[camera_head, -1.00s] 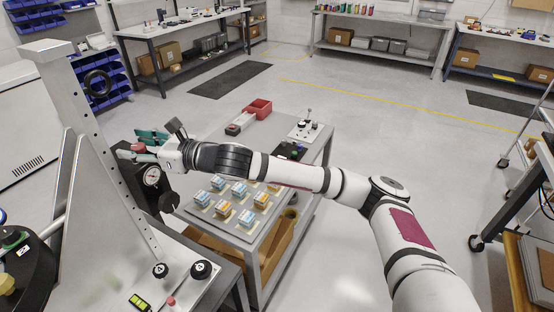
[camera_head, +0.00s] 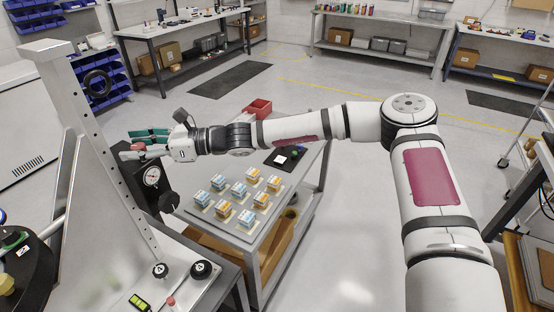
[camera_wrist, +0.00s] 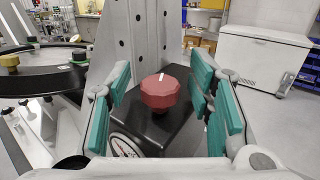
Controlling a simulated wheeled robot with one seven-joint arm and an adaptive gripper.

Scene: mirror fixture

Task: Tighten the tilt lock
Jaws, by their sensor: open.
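A red lobed knob (camera_wrist: 160,92) with a white mark on top, which I take for the tilt lock, sits on a black block (camera_wrist: 180,130) in the middle of the wrist view. In the head view the red knob (camera_head: 138,147) is partly covered by my gripper. My gripper (camera_wrist: 160,95) is open, with its teal pads on either side of the knob and a visible gap at each side. In the head view my gripper (camera_head: 140,142) reaches in from the right at the block. Whether any finger touches the knob cannot be told.
A round gauge (camera_head: 152,176) is on the block below the knob. A tall grey perforated upright (camera_head: 105,150) stands close to its left. A dark round fixture (camera_head: 22,255) is at lower left. A cart (camera_head: 245,232) with several small boxes lies under my arm.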

